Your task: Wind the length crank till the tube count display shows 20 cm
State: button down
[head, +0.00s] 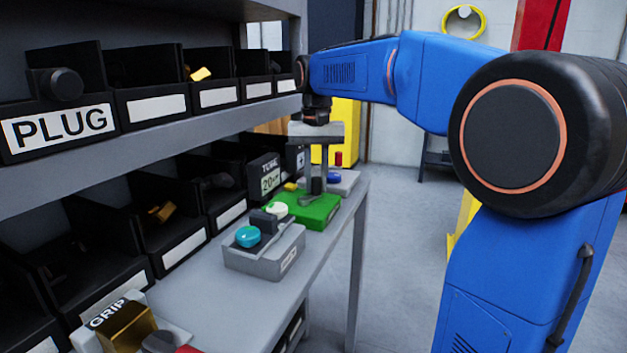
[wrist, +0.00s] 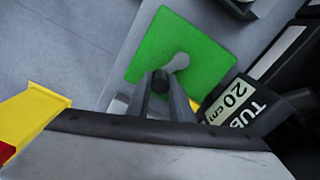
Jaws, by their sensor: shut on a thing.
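The length crank sits on a green block (head: 318,213) on the bench, which also shows in the wrist view (wrist: 185,35). The crank's grey hub and arm (wrist: 179,62) show on the block's top. My gripper (head: 317,187) points down over the block and is shut on the dark crank handle (wrist: 160,82), between its two fingers. The tube count display (head: 270,181) stands behind the block, at its left in the head view. In the wrist view the display (wrist: 233,98) reads 20 cm.
A grey box with a teal knob (head: 248,236) stands nearer on the bench (head: 218,295). Shelves with black bins (head: 155,103) line the left. A grey unit with a blue part and a red part (head: 339,160) stands beyond the green block.

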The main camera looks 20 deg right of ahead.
aim_at(317, 178)
jog(key=shift+s+d+m, duration=0.1)
jog(key=shift+s+m, duration=0.1)
jog(key=shift+m, duration=0.3)
jog(key=c, duration=1.6)
grip_release()
jog(key=shift+r, duration=0.1)
notch_tip(317, 178, up, 17)
jog(key=shift+r, duration=0.1)
